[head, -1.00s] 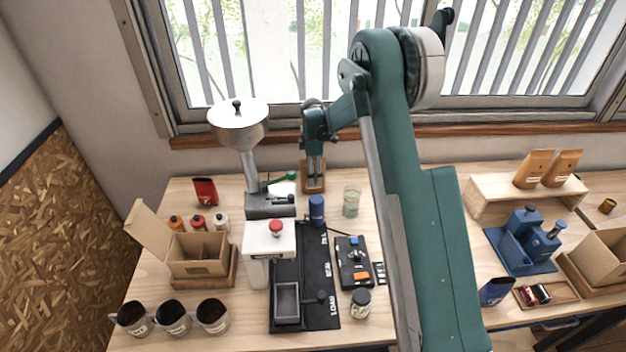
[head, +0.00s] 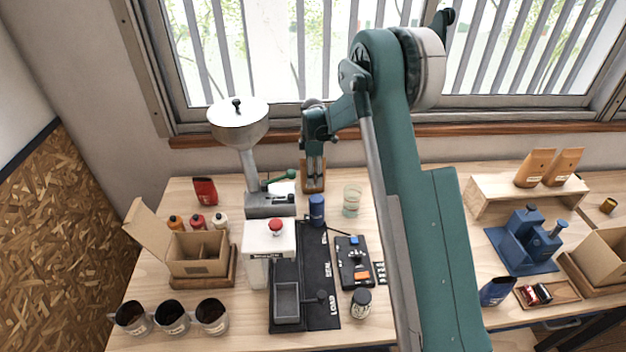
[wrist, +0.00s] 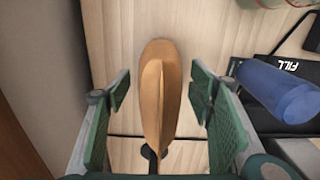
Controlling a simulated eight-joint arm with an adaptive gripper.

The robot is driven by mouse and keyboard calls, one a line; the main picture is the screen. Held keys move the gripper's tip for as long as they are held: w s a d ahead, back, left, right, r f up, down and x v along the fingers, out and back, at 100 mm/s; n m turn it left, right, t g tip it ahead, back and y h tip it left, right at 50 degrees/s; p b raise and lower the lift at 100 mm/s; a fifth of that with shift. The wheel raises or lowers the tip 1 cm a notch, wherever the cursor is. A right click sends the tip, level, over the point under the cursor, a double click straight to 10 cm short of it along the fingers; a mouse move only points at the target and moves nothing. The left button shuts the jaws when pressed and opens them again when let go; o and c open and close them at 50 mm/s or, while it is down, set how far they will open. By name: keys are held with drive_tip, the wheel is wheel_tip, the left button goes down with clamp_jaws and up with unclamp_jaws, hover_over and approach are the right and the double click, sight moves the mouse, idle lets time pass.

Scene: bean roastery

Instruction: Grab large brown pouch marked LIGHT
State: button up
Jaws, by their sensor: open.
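A brown pouch (wrist: 160,95) stands between the open fingers of my gripper (wrist: 158,120) in the wrist view. I see it from above, as a narrow ridge with sloping sides. Neither finger touches it; there is a gap on both sides. In the head view my gripper (head: 314,166) points down over the brown pouch (head: 313,187) at the back of the table, left of the glass. The fingers hide part of the pouch. No LIGHT marking can be read on it in either view.
A blue cylinder (wrist: 277,90) stands close to the right finger. The grinder (head: 248,165) is left of my gripper, the glass (head: 352,200) right. Two smaller-looking brown pouches (head: 535,168) (head: 563,167) stand on a wooden riser (head: 500,188) at right.

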drive_tip(key=shift+c, duration=0.7)
drive_tip(key=c, duration=1)
drive_tip(key=shift+r+p, duration=0.2)
drive_tip(key=shift+p, duration=0.1)
wheel_tip(320, 180, up, 10)
drive_tip(key=shift+r, duration=0.1)
